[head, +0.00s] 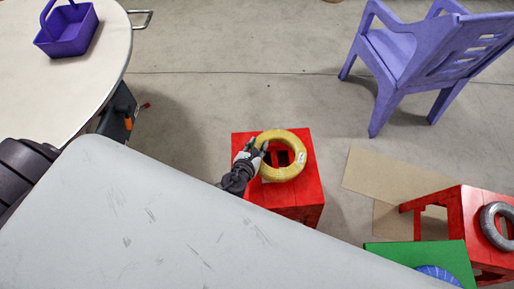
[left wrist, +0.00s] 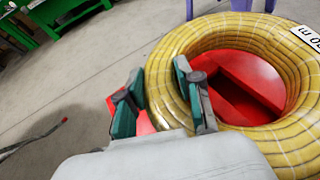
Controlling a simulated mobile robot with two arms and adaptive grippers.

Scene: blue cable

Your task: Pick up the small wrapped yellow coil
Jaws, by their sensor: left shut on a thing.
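The yellow coil (head: 300,150) is a wrapped ring with a white label, on top of a red stool (head: 292,203). My left gripper (head: 257,153) is at the coil's left side in the head view. In the left wrist view, the gripper (left wrist: 160,100) has one finger outside the ring and one in its hole, shut on the band of the coil (left wrist: 230,37). The red stool top shows through the hole. I cannot tell whether the coil is lifted off the stool. My right gripper is not in view.
A grey coil (head: 490,226) sits on another red stool (head: 455,211) at the right. A blue coil (head: 437,273) lies on a green stool (head: 455,254). A purple chair (head: 400,55) stands at the upper right. A round table (head: 60,90) holds a purple basket (head: 65,42).

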